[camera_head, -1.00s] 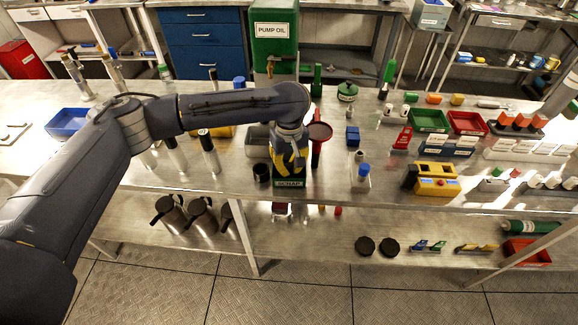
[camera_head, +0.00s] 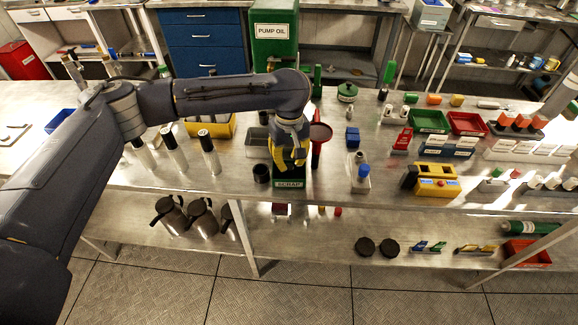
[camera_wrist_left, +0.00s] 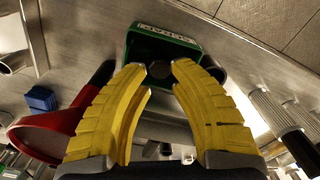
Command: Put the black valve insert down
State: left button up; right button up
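My left gripper (camera_head: 288,168) points down over the green scrap bin (camera_head: 289,183), near the front edge of the bench. My right gripper is not in view.
A red round-topped stand (camera_head: 319,133) is close right of the gripper, and a black cup (camera_head: 261,173) stands left of the bin. Silver cylinders (camera_head: 209,152) stand farther left. A blue block (camera_head: 352,136) and a yellow device (camera_head: 437,181) are to the right.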

aim_at(289, 167)
pick_arm(q)
notch_tip(289, 167, up, 9)
dwell(0.4)
jog(key=shift+f, duration=0.1)
